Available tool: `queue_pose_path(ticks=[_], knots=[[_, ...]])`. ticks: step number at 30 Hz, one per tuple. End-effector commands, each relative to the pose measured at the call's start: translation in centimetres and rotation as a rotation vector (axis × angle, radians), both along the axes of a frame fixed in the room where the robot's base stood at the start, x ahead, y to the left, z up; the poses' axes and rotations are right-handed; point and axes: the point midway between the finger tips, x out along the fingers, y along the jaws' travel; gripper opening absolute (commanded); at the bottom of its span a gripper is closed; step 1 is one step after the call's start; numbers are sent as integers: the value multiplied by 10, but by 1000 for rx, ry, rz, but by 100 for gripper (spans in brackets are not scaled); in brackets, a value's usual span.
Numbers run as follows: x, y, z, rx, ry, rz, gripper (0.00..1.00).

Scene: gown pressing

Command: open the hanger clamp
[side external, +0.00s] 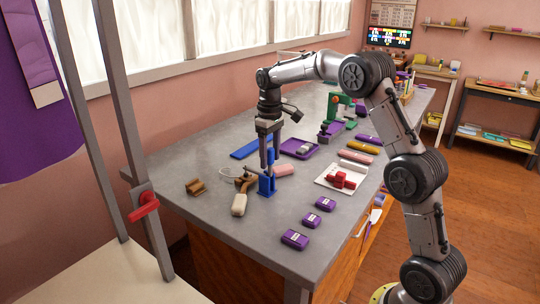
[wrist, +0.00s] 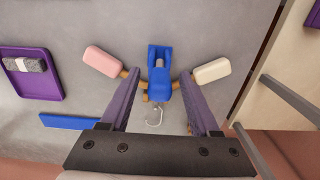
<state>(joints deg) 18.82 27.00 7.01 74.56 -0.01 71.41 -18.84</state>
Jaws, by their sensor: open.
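A wooden hanger with a pink pad (wrist: 103,61) and a cream pad (wrist: 212,70) lies on the grey worktable, its wire hook (wrist: 155,116) toward the wrist. A blue clamp-like piece (wrist: 159,82) with a small grey part in it sits at the hanger's middle; it also shows in the side view (side external: 267,187). My gripper (side external: 270,166) points down just above and behind the blue piece, open and empty. In the wrist view its fingers (wrist: 161,80) stand apart on either side of the blue piece. Whether they touch it cannot be told.
A purple tray (side external: 300,149) and a flat blue strip (side external: 250,148) lie behind. A white board (side external: 330,186) with red pieces and several purple blocks lie to the right. A brown wooden piece (side external: 196,187) lies left. A rack post with a red-handled clamp (side external: 144,207) stands at the left.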

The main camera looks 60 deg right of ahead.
Motion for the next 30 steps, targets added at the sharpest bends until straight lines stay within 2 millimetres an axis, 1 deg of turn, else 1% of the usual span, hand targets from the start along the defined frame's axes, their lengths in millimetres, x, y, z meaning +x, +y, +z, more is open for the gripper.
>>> queue_pose_path(ticks=[2,6,11,12,13,30], knots=[[0,0,0,0,0,0,62],[0,0,0,0,0,0,37],[0,0,0,0,0,0,8],[0,0,0,0,0,0,1],[0,0,0,0,0,0,0],[0,0,1,0,-1,0,0]])
